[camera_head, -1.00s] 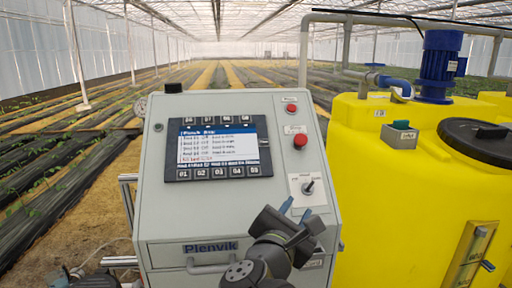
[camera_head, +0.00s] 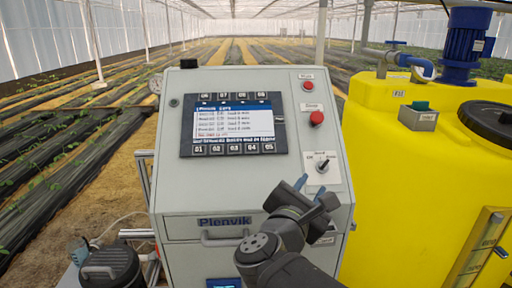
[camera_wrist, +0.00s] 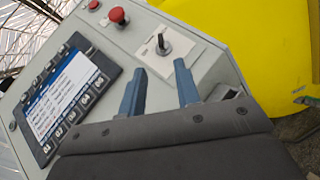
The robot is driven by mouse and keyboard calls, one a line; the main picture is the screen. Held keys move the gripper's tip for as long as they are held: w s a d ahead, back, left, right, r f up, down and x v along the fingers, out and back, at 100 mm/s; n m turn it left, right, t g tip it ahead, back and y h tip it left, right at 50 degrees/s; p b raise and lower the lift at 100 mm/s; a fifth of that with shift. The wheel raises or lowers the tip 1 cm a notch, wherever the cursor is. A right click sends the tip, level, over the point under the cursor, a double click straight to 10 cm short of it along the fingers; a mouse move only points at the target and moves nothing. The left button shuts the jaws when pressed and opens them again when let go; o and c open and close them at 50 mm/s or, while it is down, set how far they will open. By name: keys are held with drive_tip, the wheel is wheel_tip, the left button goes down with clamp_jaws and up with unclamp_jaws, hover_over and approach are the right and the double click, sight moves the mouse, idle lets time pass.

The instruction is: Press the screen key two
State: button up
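The screen (camera_head: 233,124) is set in a dark bezel on the grey sloped cabinet, and shows lines of text. My gripper (camera_head: 312,188) is right of and below the screen, near the selector switch. Its two blue fingers (camera_wrist: 160,75) are apart with nothing between them, and clear of the keys.
A black selector switch (camera_head: 322,165) sits right of the screen, below two red buttons (camera_head: 316,118) (camera_head: 308,86). A second row of keys (camera_head: 236,97) runs above the screen. A drawer handle (camera_head: 225,240) is below. A yellow tank (camera_head: 400,180) stands at the right.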

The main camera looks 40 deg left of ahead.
clamp_jaws()
idle(1.6)
